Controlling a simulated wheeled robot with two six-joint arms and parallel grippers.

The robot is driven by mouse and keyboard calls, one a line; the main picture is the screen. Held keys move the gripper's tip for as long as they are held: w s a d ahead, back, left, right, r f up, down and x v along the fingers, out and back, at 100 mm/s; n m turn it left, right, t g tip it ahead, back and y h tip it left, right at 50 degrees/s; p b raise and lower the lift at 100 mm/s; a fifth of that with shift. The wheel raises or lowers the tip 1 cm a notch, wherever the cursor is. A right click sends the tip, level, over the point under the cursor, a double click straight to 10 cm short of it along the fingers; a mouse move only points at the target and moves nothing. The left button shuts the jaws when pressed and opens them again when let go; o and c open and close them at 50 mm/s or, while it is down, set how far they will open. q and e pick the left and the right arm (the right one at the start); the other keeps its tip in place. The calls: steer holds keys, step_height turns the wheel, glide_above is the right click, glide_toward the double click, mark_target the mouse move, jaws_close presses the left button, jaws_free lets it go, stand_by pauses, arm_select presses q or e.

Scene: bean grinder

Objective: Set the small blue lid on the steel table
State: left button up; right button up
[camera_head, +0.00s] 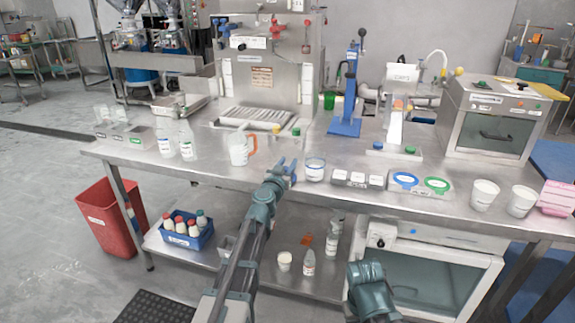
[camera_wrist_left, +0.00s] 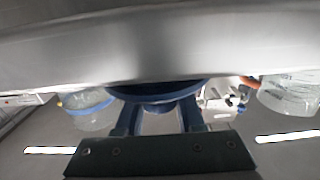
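My left gripper (camera_head: 287,163) is over the front edge of the steel table (camera_head: 215,172), between the clear pitcher and the blue-rimmed jar. In the left wrist view a dark blue round lid (camera_wrist_left: 158,93) sits at the tips of my left gripper (camera_wrist_left: 157,118), whose two fingers are on either side of its underside. Its upper part is hidden by a blurred grey surface across the top of that view. In the head view the lid cannot be told clearly from the bluish fingertips. Of my right arm only a link shows at the bottom; its gripper is out of view.
The clear pitcher (camera_head: 239,151) stands left of my left gripper. The blue-rimmed jar (camera_head: 315,171) stands close on the right, with white-topped blocks (camera_head: 351,180) beyond it. A lidded blue-and-green tray (camera_head: 420,186) lies farther right.

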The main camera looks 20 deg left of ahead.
arm_select(q)
steer(key=o, duration=0.4)
